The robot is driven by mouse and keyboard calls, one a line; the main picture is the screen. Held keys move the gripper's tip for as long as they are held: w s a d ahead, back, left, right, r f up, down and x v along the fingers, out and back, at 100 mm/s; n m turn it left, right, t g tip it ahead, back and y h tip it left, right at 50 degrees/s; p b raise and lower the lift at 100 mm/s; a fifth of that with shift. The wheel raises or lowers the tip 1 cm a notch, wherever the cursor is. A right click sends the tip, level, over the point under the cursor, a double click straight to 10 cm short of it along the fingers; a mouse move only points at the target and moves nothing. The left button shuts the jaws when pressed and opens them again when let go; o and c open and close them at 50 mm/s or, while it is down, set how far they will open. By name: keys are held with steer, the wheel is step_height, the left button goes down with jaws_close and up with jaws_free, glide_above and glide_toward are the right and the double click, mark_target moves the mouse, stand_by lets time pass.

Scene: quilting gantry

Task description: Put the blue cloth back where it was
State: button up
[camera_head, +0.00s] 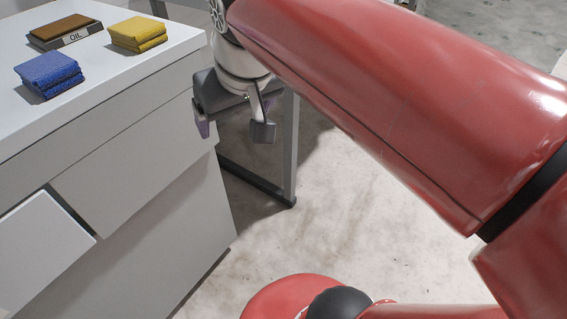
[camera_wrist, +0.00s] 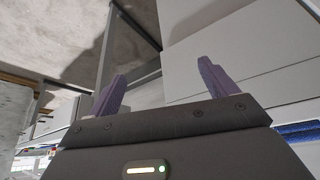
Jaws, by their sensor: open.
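The blue cloth (camera_head: 49,74) is a folded stack lying on the white counter top (camera_head: 106,78), near its front edge, in the head view. In the wrist view a strip of blue (camera_wrist: 298,130) shows at the right edge, but I cannot tell what it is. My gripper (camera_head: 233,128) hangs beside the counter, right of its front edge, over the floor and apart from the cloth. Its purple fingers (camera_wrist: 160,88) are spread with nothing between them.
A drawer (camera_head: 42,250) stands out from the counter's front at lower left. A grey metal leg (camera_head: 290,150) stands behind my gripper. Bare floor (camera_head: 330,215) lies to the right.

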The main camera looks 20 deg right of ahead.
steer(key=s+d+f+m, duration=0.1)
steer(key=s+d+f, duration=0.4)
steer(key=f, duration=0.6)
steer(key=s, duration=0.2)
steer(key=shift+s+f+m+h, duration=0.3)
steer(key=shift+s+f+m, duration=0.05)
steer(key=shift+m, duration=0.05)
